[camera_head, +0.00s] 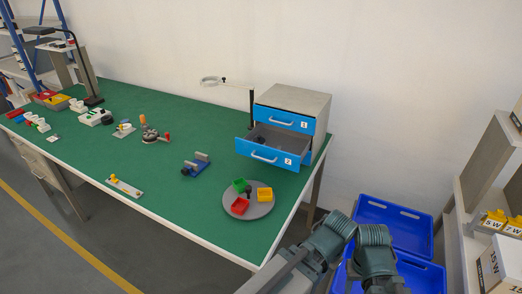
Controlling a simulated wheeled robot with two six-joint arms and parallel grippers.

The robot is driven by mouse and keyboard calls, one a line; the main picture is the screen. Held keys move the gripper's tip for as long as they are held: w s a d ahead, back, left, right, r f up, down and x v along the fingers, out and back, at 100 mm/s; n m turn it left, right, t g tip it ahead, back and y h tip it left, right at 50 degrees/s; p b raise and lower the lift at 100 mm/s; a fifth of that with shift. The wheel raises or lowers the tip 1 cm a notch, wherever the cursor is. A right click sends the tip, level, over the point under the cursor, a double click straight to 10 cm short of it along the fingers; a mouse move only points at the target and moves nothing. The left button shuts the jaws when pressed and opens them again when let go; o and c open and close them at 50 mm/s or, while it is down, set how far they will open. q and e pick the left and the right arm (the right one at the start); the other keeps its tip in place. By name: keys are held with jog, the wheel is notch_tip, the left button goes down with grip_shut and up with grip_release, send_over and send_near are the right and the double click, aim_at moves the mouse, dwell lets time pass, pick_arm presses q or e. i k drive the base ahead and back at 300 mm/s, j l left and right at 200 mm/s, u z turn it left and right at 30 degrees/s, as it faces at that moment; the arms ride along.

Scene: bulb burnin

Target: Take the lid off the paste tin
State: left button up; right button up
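I cannot make out a paste tin or its lid for certain at this distance. A small round grey piece (150,136) with a red-ended part stands mid-bench, with a small orange-brown piece (142,119) just behind it. Parts of my two arms show at the bottom, right of the bench's near end. I see no gripper fingers in this view, so what they hold is hidden.
The green bench (130,167) has much bare surface. A round grey tray (262,208) holds red, green and yellow bins. A drawer cabinet (297,103) has its lower blue drawer (273,154) pulled open. Blue crates (398,222) stand right of the bench, before a shelf.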

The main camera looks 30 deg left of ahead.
aim_at(260, 139)
jog(key=k, duration=0.6)
jog(key=z, duration=0.7)
jog(key=j+z, duration=0.1)
jog(key=z, duration=0.25)
jog(key=j+z, duration=0.1)
jog(key=z, duration=0.25)
jog(key=k+j, duration=0.1)
jog(key=j, duration=1.25)
jog(key=k+j, duration=0.1)
jog(key=j, duration=1.25)
